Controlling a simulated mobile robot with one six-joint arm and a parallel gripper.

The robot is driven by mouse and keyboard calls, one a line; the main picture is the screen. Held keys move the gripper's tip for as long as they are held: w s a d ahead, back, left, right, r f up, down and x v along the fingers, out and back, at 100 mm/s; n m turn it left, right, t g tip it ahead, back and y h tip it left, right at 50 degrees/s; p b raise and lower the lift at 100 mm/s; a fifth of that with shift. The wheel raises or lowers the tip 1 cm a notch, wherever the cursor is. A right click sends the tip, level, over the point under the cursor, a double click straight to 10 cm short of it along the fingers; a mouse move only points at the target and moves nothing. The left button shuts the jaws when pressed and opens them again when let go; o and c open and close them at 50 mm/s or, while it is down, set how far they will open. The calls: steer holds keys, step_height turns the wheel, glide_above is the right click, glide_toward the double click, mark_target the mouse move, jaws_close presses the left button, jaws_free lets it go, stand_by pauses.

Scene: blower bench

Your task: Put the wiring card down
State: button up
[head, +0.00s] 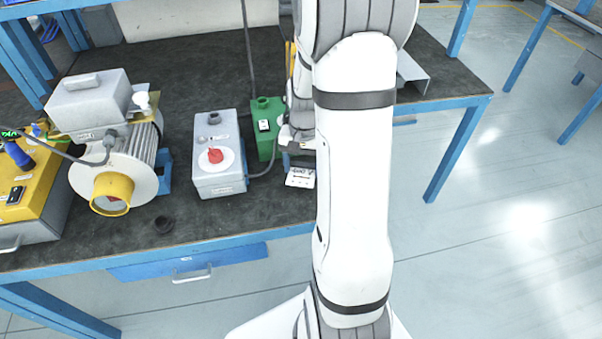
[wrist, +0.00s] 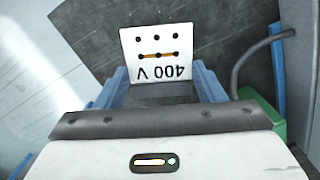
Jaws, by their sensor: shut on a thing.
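The wiring card (wrist: 155,52) is a small white card with black dots, an orange line and "400 V", which reads upside down in the wrist view. In the head view the card (head: 300,179) shows beside the white arm, over the front part of the bench. My gripper (wrist: 161,88) has blue fingers on both sides of the card's near edge and is shut on it. Whether the card touches the bench top cannot be told. My gripper is partly hidden behind my arm in the head view.
The dark bench top (head: 105,235) carries a grey switch box (head: 222,178) with a red knob, a green box (head: 267,118) and a blower motor (head: 135,160) with a yellow outlet. Bare bench shows left of the card.

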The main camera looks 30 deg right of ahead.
mark_target(303, 171)
steer(key=shift+f, duration=1.65)
steer(key=shift+f, duration=0.2)
steer(key=o, duration=0.9)
steer(key=shift+r, duration=0.1)
steer(key=shift+o, duration=0.2)
step_height(303, 171, up, 12)
steer(key=s+a+r+n+t, duration=0.1)
steer(key=s+a+r+n, duration=0.2)
steer(key=s+a, duration=0.3)
steer(key=s+a+r+n+t, duration=0.2)
steer(key=s+a+r+n, duration=0.2)
steer(key=s+a, duration=0.3)
steer(key=shift+n+h+p, duration=0.3)
steer(key=shift+n+p, duration=0.05)
steer(key=shift+n, duration=0.05)
